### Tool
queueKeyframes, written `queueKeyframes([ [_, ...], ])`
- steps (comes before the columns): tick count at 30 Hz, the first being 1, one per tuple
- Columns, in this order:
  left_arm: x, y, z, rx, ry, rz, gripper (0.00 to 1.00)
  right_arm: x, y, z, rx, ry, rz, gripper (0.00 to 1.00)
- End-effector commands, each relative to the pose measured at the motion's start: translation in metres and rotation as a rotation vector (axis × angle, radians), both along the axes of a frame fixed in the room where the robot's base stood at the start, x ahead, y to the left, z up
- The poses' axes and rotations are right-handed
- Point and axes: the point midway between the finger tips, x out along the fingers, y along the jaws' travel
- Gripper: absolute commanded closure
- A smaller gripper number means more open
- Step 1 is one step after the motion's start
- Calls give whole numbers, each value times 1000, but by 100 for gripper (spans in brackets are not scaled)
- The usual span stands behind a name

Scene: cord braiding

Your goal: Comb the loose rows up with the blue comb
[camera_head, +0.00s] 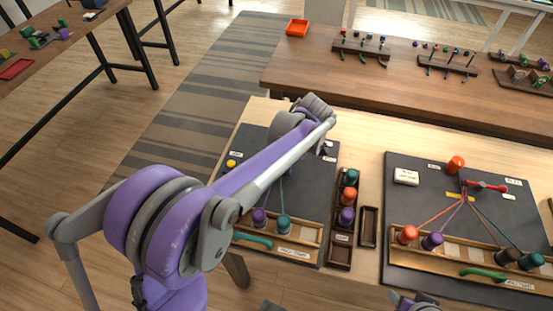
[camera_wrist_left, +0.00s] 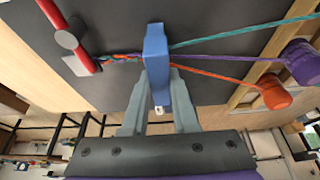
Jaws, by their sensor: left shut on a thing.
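In the left wrist view my left gripper (camera_wrist_left: 158,100) is shut on the blue comb (camera_wrist_left: 156,62). The comb stands across the cords, just beside the short braid (camera_wrist_left: 121,58), which runs to a red bar with a grey knob (camera_wrist_left: 67,39). Teal (camera_wrist_left: 240,34), purple (camera_wrist_left: 235,59) and orange-red (camera_wrist_left: 215,74) cords fan out on the comb's other side. The purple bobbin (camera_wrist_left: 302,62) and orange bobbin (camera_wrist_left: 273,92) show there. In the head view my left arm hides the comb, the braid and the gripper's fingers.
In the head view the left dark board (camera_head: 252,150) carries a purple bobbin (camera_head: 259,217) and a teal bobbin (camera_head: 284,223). A bobbin tray (camera_head: 340,255) stands right of it. The second board (camera_head: 400,220) holds another cord set. Pale table shows between the boards.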

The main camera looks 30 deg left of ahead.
Motion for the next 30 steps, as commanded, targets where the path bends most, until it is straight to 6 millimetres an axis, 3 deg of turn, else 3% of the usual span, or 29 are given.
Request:
queueKeyframes([
  [24,-8,-2,82,0,-1,0,100,13,0,61,0,-26,0,43],
  [30,-9,-2,89,0,0,0,100,15,0,67,0,-29,0,43],
])
